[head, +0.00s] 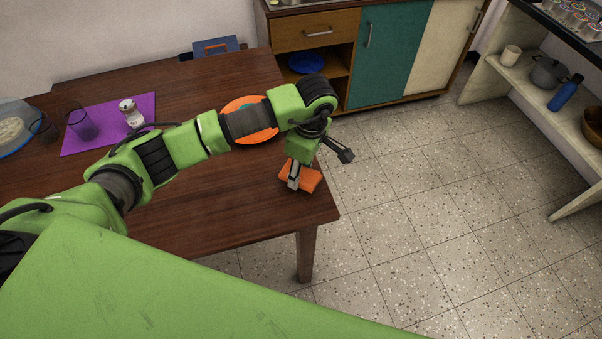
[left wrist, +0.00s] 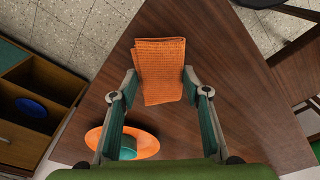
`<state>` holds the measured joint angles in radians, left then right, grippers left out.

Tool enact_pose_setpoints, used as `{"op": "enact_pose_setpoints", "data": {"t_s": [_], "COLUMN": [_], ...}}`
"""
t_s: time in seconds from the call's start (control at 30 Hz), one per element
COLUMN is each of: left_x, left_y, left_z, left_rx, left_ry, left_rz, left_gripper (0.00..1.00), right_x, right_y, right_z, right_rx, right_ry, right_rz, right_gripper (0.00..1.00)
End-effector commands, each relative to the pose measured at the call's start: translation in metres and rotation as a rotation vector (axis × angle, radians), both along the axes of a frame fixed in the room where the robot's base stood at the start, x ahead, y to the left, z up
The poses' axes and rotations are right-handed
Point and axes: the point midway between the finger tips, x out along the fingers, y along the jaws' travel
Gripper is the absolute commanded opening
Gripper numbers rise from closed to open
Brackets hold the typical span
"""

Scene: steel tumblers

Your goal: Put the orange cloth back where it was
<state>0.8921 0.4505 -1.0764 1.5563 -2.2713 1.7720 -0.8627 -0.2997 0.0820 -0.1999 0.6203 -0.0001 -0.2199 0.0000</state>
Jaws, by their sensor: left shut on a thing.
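The orange cloth (head: 308,178) is a folded, ribbed piece at the right end of the brown wooden table (head: 215,190). In the left wrist view the cloth (left wrist: 162,62) lies between the two fingers, its near end in their grip. My left gripper (head: 296,178) is shut on the cloth and points down over the table's right corner. I cannot tell whether the cloth touches the tabletop or is held just above it. My right gripper is not in view.
Floor lies beyond the table's right edge.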

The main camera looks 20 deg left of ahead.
Motion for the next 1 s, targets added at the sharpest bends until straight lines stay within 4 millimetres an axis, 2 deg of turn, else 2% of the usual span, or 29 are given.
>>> {"op": "enact_pose_setpoints", "data": {"t_s": [0.03,0.2,0.57,0.6,0.67,1.0], "left_x": [-0.004,-0.002,-0.002,-0.002,-0.002,-0.002], "left_y": [-0.001,-0.001,-0.001,-0.001,-0.001,-0.001], "left_z": [-0.007,-0.022,-0.028,-0.027,-0.026,-0.025], "left_rx": [0.000,-0.001,-0.001,-0.001,-0.001,0.000], "left_ry": [0.009,0.004,0.002,0.002,0.002,0.003], "left_rz": [0.001,-0.002,-0.002,-0.002,-0.001,-0.001], "left_gripper": [0.26,0.26,0.26,0.48,0.60,0.60], "right_x": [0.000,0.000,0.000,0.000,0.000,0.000], "right_y": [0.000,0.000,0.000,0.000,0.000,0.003], "right_z": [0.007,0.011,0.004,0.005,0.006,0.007], "right_rx": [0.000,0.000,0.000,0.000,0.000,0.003], "right_ry": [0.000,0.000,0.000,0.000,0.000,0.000], "right_rz": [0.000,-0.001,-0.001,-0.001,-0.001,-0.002], "right_gripper": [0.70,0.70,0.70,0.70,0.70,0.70]}}
